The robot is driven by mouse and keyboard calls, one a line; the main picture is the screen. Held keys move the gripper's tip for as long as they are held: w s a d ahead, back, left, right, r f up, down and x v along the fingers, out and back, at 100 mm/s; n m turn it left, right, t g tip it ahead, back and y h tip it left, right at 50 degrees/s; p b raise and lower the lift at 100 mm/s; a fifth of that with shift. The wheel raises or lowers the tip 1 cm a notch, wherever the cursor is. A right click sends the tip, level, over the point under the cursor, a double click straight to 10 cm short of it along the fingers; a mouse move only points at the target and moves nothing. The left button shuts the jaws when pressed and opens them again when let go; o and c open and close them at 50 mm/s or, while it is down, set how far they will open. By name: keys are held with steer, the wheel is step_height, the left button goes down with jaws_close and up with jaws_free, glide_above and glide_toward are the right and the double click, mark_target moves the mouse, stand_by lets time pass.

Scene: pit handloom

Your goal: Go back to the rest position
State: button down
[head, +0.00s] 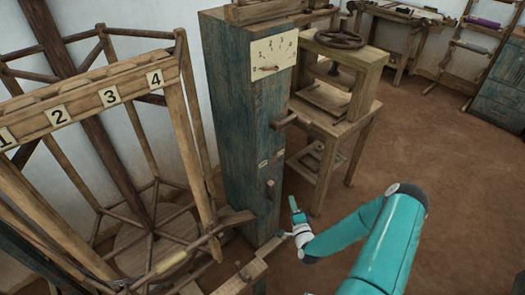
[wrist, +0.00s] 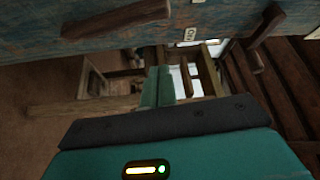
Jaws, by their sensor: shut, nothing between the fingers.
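My gripper (head: 293,204) is in front of the lower part of a tall blue-green wooden post, at the end of my teal arm. Its teal fingers point up in the head view, and they show in the wrist view (wrist: 157,88) as a narrow block beyond the dark edge of the hand. The fingers are shut with nothing held. The tall post (head: 235,130) carries a pale dial plate (head: 268,58) and two wooden pegs, an upper one (head: 285,121) and a lower one (head: 270,190). I cannot tell whether the gripper touches the post.
A wooden frame with number plates 1 to 4 (head: 113,96) stands at left. A wooden stand with a handwheel (head: 339,38) is behind the post. Wooden beams (head: 240,274) lie low beside my gripper. The brown floor (head: 455,155) at right is open.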

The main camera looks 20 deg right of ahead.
steer(key=w+a+r+n+g+y, duration=0.2)
steer(key=w+r+n+g, duration=0.15)
steer(key=r+n, duration=0.4)
steer(key=w+a+r+n+g+y, duration=0.1)
steer(key=w+a+r+n+g, duration=0.25)
steer(key=r, duration=0.75)
steer(key=s+a+r+n+g+h, duration=0.1)
steer(key=s+a+r+n+g, duration=0.1)
steer(key=s+r, duration=0.35)
steer(key=s+a+r+n+g+h, duration=0.1)
steer(key=s+a+r+n, duration=0.15)
steer(key=r, duration=0.65)
steer(key=s+a+r+g, duration=0.1)
steer(key=s+a+r, duration=0.2)
steer(key=s, duration=0.4)
steer(key=s+a+r+n+g+y, duration=0.1)
steer(key=s+a+r, duration=0.3)
steer(key=s, duration=0.4)
steer(key=s+a+r+n+g+y, duration=0.1)
steer(key=s+a+r, duration=0.2)
steer(key=s, duration=0.5)
steer(key=shift+a+r, duration=0.2)
steer(key=shift+r, duration=0.55)
